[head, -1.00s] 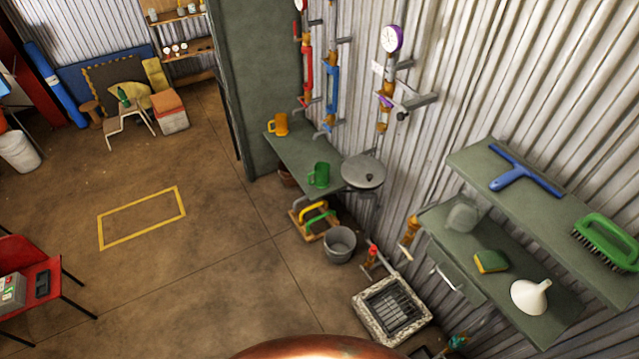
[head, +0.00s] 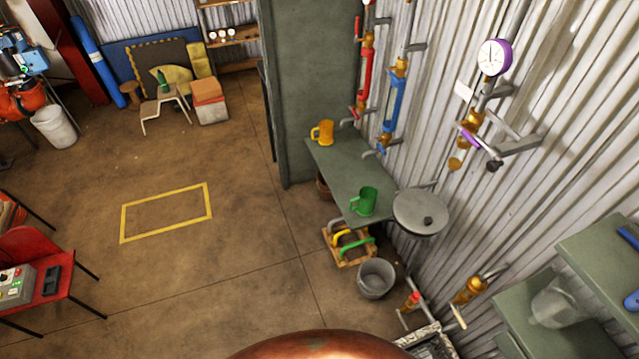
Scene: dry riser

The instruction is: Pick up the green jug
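The green jug (head: 364,201) stands upright near the front end of a narrow grey-green shelf (head: 335,165) against the corrugated wall. Its handle is on its left side. An orange jug (head: 322,133) stands at the far end of the same shelf, apart from the green one. Neither of my grippers shows in the head view, and nothing is seen touching the green jug.
A round grey lid-like disc (head: 420,212) sits beside the shelf's near end. Below are a wooden crate with coloured handles (head: 348,247) and a metal bucket (head: 376,279). Pipes with a purple gauge (head: 494,57) run up the wall. Open floor (head: 240,270) lies left.

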